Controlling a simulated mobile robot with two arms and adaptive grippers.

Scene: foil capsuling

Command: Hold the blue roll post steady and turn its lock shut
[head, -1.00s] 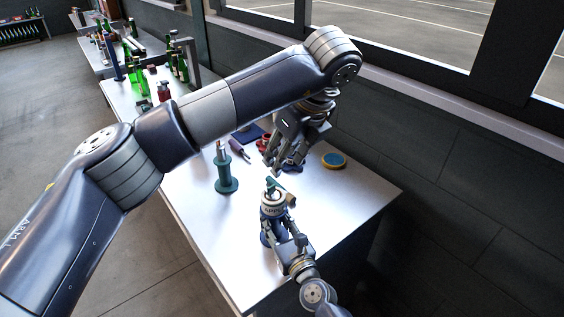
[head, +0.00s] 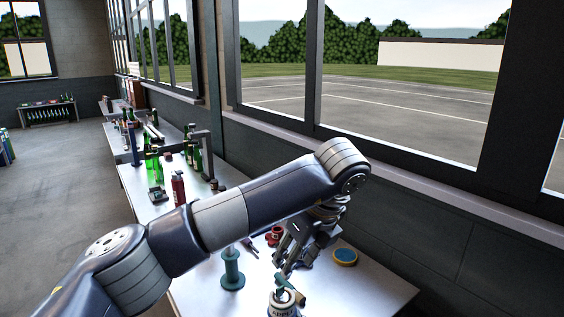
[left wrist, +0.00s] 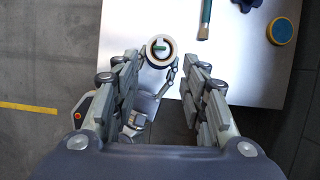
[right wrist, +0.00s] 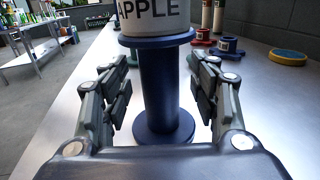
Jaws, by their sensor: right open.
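The blue roll post (right wrist: 158,85) stands upright on the table in the right wrist view, with a wide base and a white roll (right wrist: 153,14) labelled APPLE on it. In the head view the roll (head: 283,309) shows at the bottom edge, with the teal lock (head: 281,284) on top. The left wrist view shows the lock (left wrist: 159,47) inside the roll's ring from above. My left gripper (head: 286,270) is open above the lock, pointing down. My right gripper (right wrist: 160,92) is open, a finger on each side of the post with gaps visible.
A teal spool (head: 232,270) stands left of the post. A red spool (head: 275,236) and a yellow-rimmed blue disc (head: 345,256) are behind it. Bottles and a red canister (head: 178,188) stand farther back. The window wall runs along the right.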

